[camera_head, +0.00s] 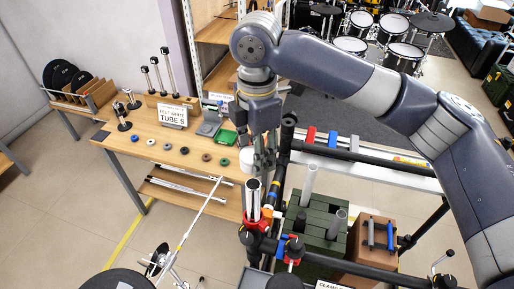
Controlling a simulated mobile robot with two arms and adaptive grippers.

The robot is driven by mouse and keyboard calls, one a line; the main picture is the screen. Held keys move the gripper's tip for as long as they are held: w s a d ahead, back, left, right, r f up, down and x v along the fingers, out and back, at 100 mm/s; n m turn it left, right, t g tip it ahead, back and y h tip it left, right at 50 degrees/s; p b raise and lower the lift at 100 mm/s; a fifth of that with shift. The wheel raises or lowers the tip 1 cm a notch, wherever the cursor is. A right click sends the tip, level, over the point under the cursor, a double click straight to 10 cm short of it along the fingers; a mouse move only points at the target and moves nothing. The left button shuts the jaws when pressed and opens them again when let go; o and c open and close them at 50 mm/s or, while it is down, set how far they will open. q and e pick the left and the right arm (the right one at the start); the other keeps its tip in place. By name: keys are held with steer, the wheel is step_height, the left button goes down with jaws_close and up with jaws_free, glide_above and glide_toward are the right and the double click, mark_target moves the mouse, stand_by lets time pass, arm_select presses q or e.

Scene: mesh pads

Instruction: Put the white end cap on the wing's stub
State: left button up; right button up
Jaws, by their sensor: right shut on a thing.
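My right gripper (262,162) points straight down in the middle of the view and is shut on the white end cap (249,159). The fingers partly cover the cap. Just below it, an upright silver tube stub (252,196) rises from a red clamp on the black rack frame; it looks like the wing's stub. The cap appears above the stub and apart from it, though the depth between them is hard to tell. My left gripper is not in view.
The wooden table (152,139) at left holds several coloured caps, a green tray (227,137), a scale and a "FELT WHITE TUBE S" sign (173,116). The black rack bar (352,156) with coloured clamps runs right of the gripper. A green crate (314,224) with upright tubes stands below it.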

mark_target(257, 182)
steer(key=shift+f+b, duration=0.4)
steer(key=shift+f, duration=4)
steer(key=o, duration=1)
steer(key=shift+o, duration=0.2)
step_height(257, 182, up, 12)
steer(key=shift+f, duration=0.1)
